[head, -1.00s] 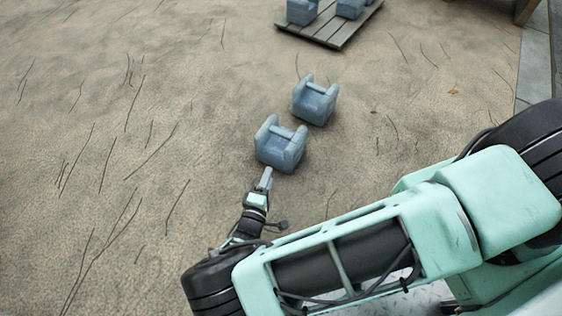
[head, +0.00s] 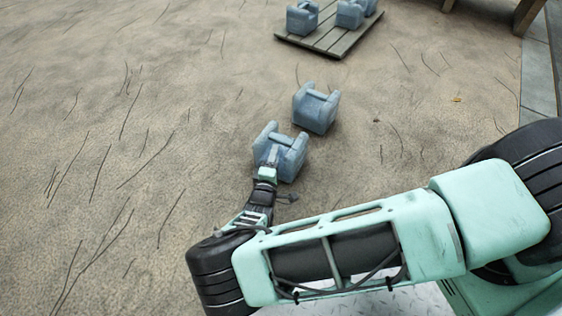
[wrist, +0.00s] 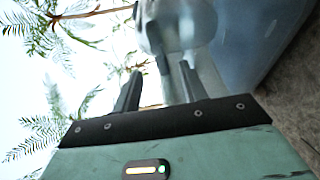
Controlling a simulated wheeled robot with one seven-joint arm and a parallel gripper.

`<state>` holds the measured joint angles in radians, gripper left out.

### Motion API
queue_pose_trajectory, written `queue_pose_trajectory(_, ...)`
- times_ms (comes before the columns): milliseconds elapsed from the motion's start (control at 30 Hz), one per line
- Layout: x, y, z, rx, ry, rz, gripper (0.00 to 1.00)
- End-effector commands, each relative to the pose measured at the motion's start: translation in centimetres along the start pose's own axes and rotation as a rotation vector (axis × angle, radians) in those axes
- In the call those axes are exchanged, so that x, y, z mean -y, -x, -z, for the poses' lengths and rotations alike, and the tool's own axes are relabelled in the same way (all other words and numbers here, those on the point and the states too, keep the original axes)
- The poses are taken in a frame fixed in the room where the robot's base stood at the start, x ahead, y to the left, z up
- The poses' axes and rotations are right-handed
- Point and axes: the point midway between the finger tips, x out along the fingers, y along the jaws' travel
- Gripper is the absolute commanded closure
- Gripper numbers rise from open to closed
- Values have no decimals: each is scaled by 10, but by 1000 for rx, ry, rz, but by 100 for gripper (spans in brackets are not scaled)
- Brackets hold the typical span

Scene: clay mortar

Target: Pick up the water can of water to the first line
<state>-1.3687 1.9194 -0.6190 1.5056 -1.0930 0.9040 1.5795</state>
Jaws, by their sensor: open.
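The nearest blue-grey water can (head: 291,160) stands upright on the sandy ground in the head view. My gripper (head: 272,155) reaches over its near side, close to its top bar. In the wrist view my gripper's two fingers (wrist: 156,88) are apart, with a pale rounded part of the can (wrist: 245,45) just beyond and between them. Whether the fingers touch the can cannot be told. A second, similar can (head: 316,108) stands just behind the first. No waterline or fill level shows on either can.
A wooden slatted pallet (head: 318,40) at the top holds several similar cans (head: 301,17). Grey paving (head: 540,75) runs along the right edge, with a wooden leg (head: 527,15) near it. Open sandy ground with thin dry twigs lies to the left.

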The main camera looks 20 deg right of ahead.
Motion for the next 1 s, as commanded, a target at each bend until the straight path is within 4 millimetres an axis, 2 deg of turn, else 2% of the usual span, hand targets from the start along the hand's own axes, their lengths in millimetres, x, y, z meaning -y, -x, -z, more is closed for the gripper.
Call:
queue_pose_trajectory(200, 4, -35, -1, 4, 0, -2, 57)
queue_pose_trajectory(300, 2, -46, -1, 2, 0, -1, 57)
queue_pose_trajectory(600, 0, -52, 0, 1, 1, -1, 57)
queue_pose_trajectory(633, 0, -52, 0, 1, 1, -1, 60)
queue_pose_trajectory(767, 0, -52, 0, 1, 1, -1, 96)
queue_pose_trajectory(800, 0, -51, 0, 1, 1, -1, 100)
queue_pose_trajectory(1000, 0, -51, 0, 1, 1, -1, 100)
